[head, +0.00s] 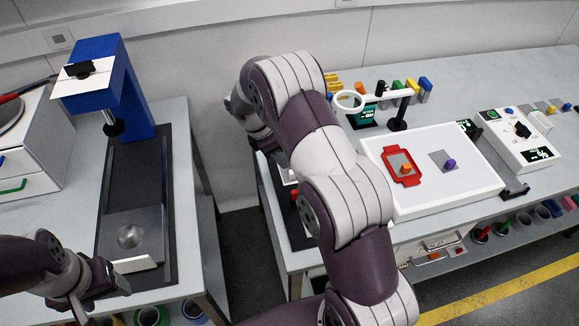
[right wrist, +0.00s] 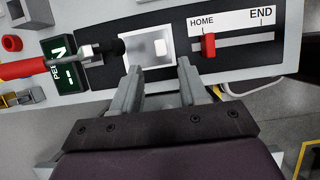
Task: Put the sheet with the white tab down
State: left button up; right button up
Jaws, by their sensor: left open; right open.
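A pale grey sheet (right wrist: 142,50) with a white tab (right wrist: 162,47) lies on a dark panel in the right wrist view. My right gripper (right wrist: 158,69) is open, its two fingertips at the near edge of the sheet, one toward each side; the white tab is just beyond them. I cannot tell whether the fingers touch the sheet. In the head view my right arm hides this gripper and most of that spot. My left gripper (head: 78,308) is open and empty at the lower left, near the front of the left bench.
A slider with a red knob (right wrist: 208,45), marked HOME and END, is right of the sheet. A red-handled tool (right wrist: 40,65) reaches in from the left. A white light box (head: 440,199) holds a red frame (head: 389,157) and a grey sheet with a purple knob (head: 450,163).

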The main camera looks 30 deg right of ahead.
jog(key=s+a+r+m+y, duration=0.1)
jog(key=s+a+r+m, duration=0.2)
jog(key=s+m, duration=0.2)
jog(key=s+a+r+m+t+y+p, duration=0.1)
jog(key=s+a+r+m+y, duration=0.1)
jog(key=s+m, duration=0.3)
jog(key=s+a+r+m+t+y, duration=0.1)
jog(key=s+a+r+m, duration=0.3)
jog(key=s, duration=0.6)
jog(key=shift+s+m+p, duration=0.25)
jog(key=shift+m+p, duration=0.05)
jog(key=shift+m, duration=0.3)
